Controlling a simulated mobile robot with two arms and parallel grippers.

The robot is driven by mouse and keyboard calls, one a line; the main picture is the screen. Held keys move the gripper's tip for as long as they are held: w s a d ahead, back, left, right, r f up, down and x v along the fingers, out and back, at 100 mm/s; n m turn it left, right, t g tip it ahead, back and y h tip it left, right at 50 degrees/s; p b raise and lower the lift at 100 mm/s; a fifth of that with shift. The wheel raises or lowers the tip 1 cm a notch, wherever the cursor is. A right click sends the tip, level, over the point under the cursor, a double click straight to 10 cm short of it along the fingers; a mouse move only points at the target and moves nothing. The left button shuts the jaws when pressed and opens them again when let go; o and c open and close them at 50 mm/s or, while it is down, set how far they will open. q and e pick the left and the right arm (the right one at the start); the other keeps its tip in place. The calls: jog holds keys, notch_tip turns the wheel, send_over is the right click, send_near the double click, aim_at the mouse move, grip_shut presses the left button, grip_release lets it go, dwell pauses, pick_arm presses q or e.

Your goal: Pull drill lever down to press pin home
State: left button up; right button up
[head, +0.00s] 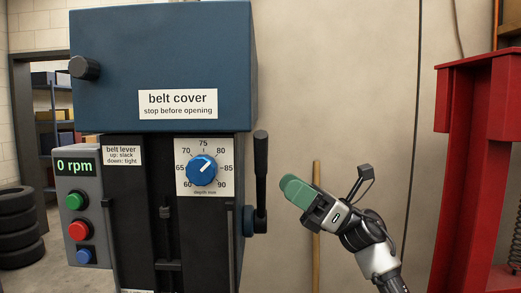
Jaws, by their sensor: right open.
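The drill machine has a black lever (261,170) on its right side, standing upright from a dark blue hub (249,220). My right gripper (290,186), with green fingertips, is open and empty, just right of the lever and apart from it in the picture. It points left, toward the lever. The pin and the place it is pressed into are not in view. My left gripper is not in view.
The blue belt cover (165,60) tops the machine. The depth dial (202,170) and the control box (82,215), reading 0 rpm, are on its front. A red steel frame (460,170) stands at right. Tyres (18,225) are stacked at left.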

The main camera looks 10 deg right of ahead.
aim_at(261, 167)
jog(key=s+d+r+n+g+h, duration=0.35)
jog(key=r+n+g+h, duration=0.25)
jog(key=r+n, duration=0.3)
jog(key=shift+n, duration=0.6)
jog(key=a+p, duration=0.1)
jog(key=a, duration=0.2)
jog(key=a+f+p, duration=0.1)
jog(key=a, duration=0.2)
jog(key=a+p, duration=0.2)
jog(key=a, duration=0.1)
jog(key=shift+s+a+f, duration=0.15)
jog(key=shift+s+a, duration=0.15)
jog(key=shift+a, duration=0.1)
jog(key=shift+a+f, duration=0.15)
jog(key=shift+a, duration=0.4)
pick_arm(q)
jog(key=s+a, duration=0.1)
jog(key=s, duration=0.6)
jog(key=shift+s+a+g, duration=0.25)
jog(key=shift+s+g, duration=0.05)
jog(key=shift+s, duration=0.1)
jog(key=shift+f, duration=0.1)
pick_arm(e)
grip_shut()
